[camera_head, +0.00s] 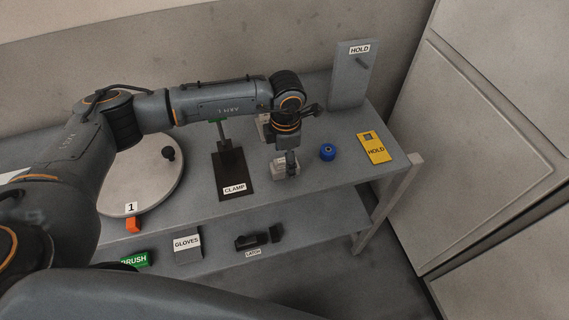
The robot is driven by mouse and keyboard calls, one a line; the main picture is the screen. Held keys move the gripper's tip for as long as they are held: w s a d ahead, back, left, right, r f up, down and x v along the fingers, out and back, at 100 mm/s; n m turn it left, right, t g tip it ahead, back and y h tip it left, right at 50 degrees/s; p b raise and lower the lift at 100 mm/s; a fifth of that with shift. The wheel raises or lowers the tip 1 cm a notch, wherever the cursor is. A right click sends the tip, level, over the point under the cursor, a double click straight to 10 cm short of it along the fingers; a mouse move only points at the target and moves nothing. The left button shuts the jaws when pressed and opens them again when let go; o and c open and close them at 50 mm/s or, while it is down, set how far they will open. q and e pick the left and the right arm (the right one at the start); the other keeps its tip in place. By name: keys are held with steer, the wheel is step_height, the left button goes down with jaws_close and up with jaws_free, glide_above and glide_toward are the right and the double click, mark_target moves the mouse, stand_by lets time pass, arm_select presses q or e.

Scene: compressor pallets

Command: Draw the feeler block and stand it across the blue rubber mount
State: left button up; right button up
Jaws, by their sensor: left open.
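The blue rubber mount (327,152) is a short blue cylinder on the grey bench top, with nothing across it. My left gripper (291,166) points down just left of the mount, over a pale block (279,172) that may be the feeler block in its holder. The gripper is open, and its fingers overlap the block in this view. I cannot tell whether they touch it. The arm hides part of another pale piece (263,130) behind it. My right gripper is not in view.
A black CLAMP stand (232,172) is left of the gripper, and a round plate (140,185) is farther left. The lower shelf (310,215) holds a GLOVES box (187,244) and a latch (257,240).

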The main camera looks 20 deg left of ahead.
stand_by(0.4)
arm_select(q)
jaws_close()
steer(key=shift+r, duration=0.2)
steer(key=shift+r+p, duration=1.2)
steer(key=shift+r, duration=1.6)
steer(key=shift+r, duration=0.35)
